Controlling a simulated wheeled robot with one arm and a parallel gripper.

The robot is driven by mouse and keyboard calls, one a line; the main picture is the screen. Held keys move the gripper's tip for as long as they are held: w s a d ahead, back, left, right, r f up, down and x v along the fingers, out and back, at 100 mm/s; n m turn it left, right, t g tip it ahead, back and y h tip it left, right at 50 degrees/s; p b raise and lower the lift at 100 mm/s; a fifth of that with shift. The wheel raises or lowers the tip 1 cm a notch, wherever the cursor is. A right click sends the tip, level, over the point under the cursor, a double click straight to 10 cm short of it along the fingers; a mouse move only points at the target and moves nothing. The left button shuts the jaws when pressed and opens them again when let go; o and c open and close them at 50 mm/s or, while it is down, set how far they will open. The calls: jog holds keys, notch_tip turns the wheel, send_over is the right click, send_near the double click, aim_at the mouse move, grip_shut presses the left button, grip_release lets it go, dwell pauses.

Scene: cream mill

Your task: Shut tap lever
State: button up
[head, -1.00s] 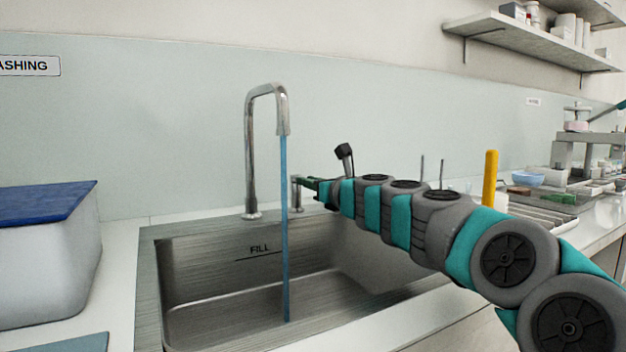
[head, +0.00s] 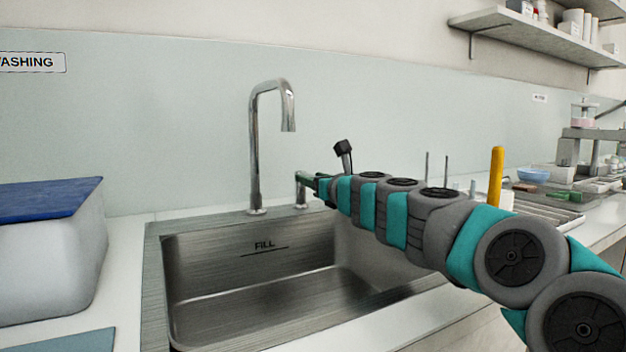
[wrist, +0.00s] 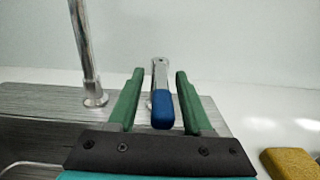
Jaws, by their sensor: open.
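The tap's steel gooseneck spout (head: 254,150) rises behind the sink, and no water runs from it. The tap lever has a blue grip (wrist: 162,110) on a steel arm in the wrist view. My gripper (wrist: 154,75) is open, with one green finger on each side of the lever and a small gap showing on both sides. In the head view my gripper (head: 308,182) is beside the short steel lever post (head: 301,192), and my arm hides most of the lever.
The steel sink basin (head: 270,310) with a FILL line looks empty. A grey tub with a blue top (head: 50,240) stands at the left. A yellow sponge (wrist: 290,162) lies to the right in the wrist view. A wall shelf (head: 530,38) hangs at upper right.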

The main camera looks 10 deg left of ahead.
jog(key=shift+s+d+r, duration=0.1)
jog(key=shift+s+d, duration=0.3)
jog(key=shift+s, duration=0.1)
jog(key=v, duration=0.6)
jog(key=shift+s, duration=0.25)
jog(key=shift+d, duration=0.1)
